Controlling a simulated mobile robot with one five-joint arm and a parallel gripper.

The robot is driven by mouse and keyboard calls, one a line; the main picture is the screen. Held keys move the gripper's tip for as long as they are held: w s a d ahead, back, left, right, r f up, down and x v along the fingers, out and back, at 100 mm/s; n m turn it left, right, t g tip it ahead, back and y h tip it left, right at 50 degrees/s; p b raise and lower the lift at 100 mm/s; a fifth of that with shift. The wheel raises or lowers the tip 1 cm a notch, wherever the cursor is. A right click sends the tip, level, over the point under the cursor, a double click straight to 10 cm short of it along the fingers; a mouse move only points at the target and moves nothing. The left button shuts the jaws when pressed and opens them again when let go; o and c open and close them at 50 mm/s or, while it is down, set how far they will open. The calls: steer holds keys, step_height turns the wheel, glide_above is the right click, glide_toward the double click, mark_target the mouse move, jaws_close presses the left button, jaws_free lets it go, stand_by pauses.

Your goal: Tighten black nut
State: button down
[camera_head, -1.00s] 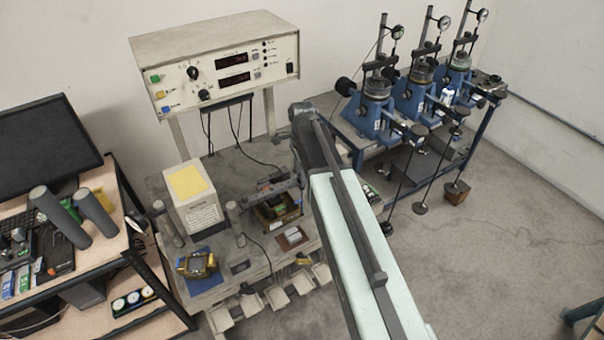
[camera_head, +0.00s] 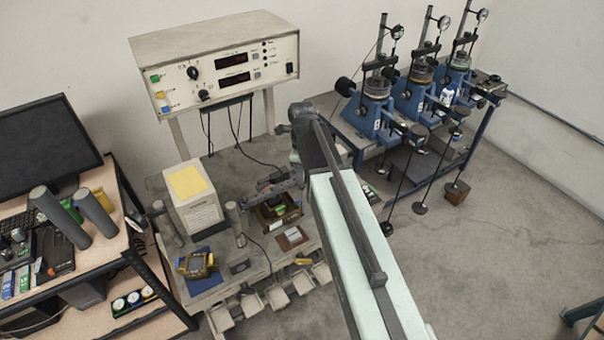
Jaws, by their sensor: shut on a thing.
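My gripper (camera_head: 262,193) is low over the grey bench, at the end of my arm, which comes in from the bottom of the view. It is above a small brown-based device (camera_head: 276,214) with a green part. The gripper is shut on a small dark part at this device. The black nut cannot be made out clearly: the jaws and the dark parts around them blend together, and my arm covers the bench just to the right.
A white box with a yellow top (camera_head: 187,184) and grey posts stand left of the device. A yellow instrument (camera_head: 196,264) lies on a blue mat in front. A meter console (camera_head: 220,66) stands behind. Blue test rigs (camera_head: 374,112) fill the right table.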

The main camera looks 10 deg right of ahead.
stand_by(0.4)
steer(key=c, duration=1.1)
jaws_free()
steer(key=shift+o, duration=0.2)
step_height(320, 180, up, 8)
steer(key=p, duration=0.8)
steer(key=shift+f, duration=0.15)
